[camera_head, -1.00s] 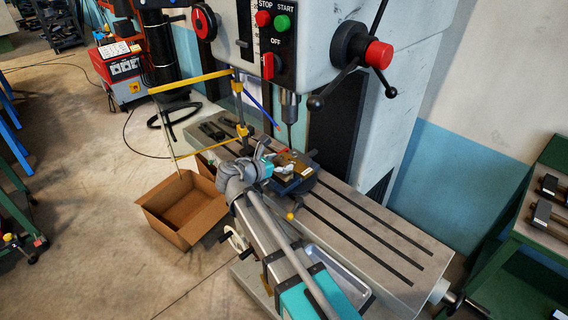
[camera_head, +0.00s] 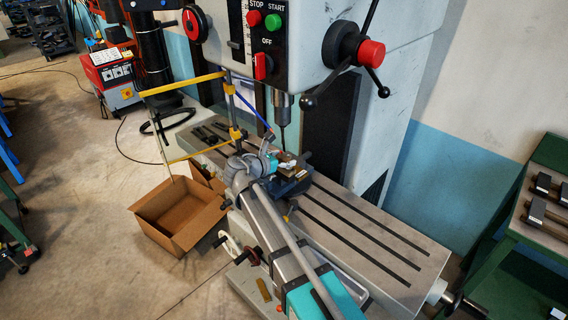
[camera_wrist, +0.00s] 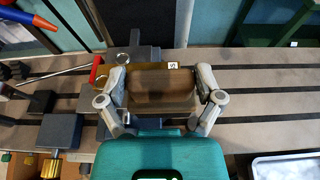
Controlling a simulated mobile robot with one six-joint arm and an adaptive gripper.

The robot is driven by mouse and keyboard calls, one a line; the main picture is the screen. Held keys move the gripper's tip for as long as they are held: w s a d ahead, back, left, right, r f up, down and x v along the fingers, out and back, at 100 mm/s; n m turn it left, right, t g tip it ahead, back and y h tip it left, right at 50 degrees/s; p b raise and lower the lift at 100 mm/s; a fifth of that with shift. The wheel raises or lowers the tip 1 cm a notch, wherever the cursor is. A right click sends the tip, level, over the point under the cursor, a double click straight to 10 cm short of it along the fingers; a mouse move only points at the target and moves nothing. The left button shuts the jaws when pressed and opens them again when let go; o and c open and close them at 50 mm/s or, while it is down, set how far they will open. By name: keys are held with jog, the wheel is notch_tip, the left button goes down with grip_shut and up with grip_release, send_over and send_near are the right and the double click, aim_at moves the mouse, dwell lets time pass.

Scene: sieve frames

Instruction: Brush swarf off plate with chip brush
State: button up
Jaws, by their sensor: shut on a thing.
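My gripper (camera_wrist: 161,100) is over the vise (camera_head: 294,185) on the slotted machine table, below the drill chuck. In the wrist view its two grey fingers are closed on the sides of a brown block, which looks like the chip brush (camera_wrist: 161,84). The brush covers much of what lies under it. A tan plate (camera_wrist: 126,66) shows partly behind and left of the brush, with a small white label at its right. Its top is mostly hidden, and I cannot make out swarf or tell whether the brush touches it.
The drill chuck (camera_head: 283,104) and bit hang close behind my gripper. A yellow-edged guard (camera_head: 183,84) stands at the left. A red-ended handle (camera_wrist: 96,69) is left of the fingers. An open cardboard box (camera_head: 178,214) is on the floor. The right of the machine table (camera_head: 375,245) is clear.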

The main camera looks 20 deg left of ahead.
jog(key=shift+a+b+x, duration=0.15)
jog(key=shift+b+x, duration=0.1)
jog(key=shift+x, duration=0.75)
jog(key=shift+a+b+x, duration=0.2)
jog(key=shift+x, duration=0.75)
jog(key=shift+w, duration=0.15)
jog(key=shift+f+b, duration=0.25)
jog(key=shift+b, duration=0.05)
jog(key=shift+w, duration=0.15)
jog(key=shift+w+d, duration=0.3)
jog(key=shift+w, duration=0.3)
jog(key=shift+w+d, duration=0.25)
jog(key=shift+w, duration=0.4)
jog(key=shift+w+d, duration=0.3)
jog(key=shift+w, duration=0.3)
jog(key=shift+s+a, duration=0.3)
jog(key=shift+s, duration=0.4)
jog(key=shift+s+a, duration=0.25)
jog(key=shift+s, duration=0.4)
jog(key=shift+s+a, duration=0.3)
jog(key=shift+s, duration=0.4)
jog(key=shift+w, duration=0.2)
jog(key=shift+w+d, duration=0.3)
jog(key=shift+w, duration=0.35)
jog(key=shift+w+d, duration=0.25)
jog(key=shift+w, duration=0.4)
jog(key=shift+w+d, duration=0.3)
jog(key=shift+w, duration=0.3)
